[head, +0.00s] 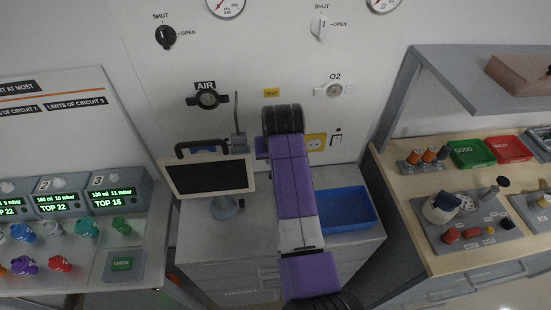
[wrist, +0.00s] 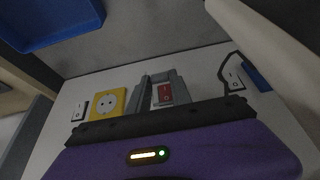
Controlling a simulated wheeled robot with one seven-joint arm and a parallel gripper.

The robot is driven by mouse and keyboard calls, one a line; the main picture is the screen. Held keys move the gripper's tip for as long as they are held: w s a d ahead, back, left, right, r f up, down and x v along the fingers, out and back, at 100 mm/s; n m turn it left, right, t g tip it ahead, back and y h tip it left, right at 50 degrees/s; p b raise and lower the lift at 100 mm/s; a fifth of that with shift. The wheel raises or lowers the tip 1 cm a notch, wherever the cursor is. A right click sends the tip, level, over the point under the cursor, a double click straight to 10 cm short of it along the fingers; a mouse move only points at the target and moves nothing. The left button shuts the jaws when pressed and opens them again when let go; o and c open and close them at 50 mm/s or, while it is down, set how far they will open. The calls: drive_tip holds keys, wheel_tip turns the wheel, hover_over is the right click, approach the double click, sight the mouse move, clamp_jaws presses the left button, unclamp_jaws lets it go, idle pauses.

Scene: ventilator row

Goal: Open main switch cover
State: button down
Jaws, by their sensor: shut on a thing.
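My gripper (wrist: 160,78) is at the wall panel, with its grey fingers on either side of a red switch (wrist: 166,95) in the wrist view. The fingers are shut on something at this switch. I take it to be the main switch's cover, but its edges are not clear. In the head view my purple arm hides the fingers and the red switch. I cannot tell how far any cover at the red switch is raised.
A yellow socket (head: 315,141) and a small switch (head: 338,137) are on the wall just right of my arm. A monitor (head: 209,176) stands close on the left. A blue tray (head: 346,210) lies at the right on the grey cabinet.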

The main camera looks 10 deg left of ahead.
drive_tip(key=shift+w+r+g+h+b, duration=0.3)
drive_tip(key=shift+r+g+b, duration=0.2)
drive_tip(key=shift+g+b, duration=0.45)
drive_tip(key=shift+w+r+g+b, duration=0.1)
drive_tip(key=shift+r+g+b, duration=0.3)
drive_tip(key=shift+g+b, duration=0.45)
drive_tip(key=shift+r+g+h+b, duration=0.2)
drive_tip(key=shift+g+h+b, duration=0.2)
drive_tip(key=c, duration=1.2)
unclamp_jaws()
drive_tip(key=shift+w+a, duration=0.1)
drive_tip(key=shift+o, duration=0.2)
wheel_tip(320, 180, up, 8)
drive_tip(key=b, duration=0.1)
drive_tip(key=shift+f, duration=0.1)
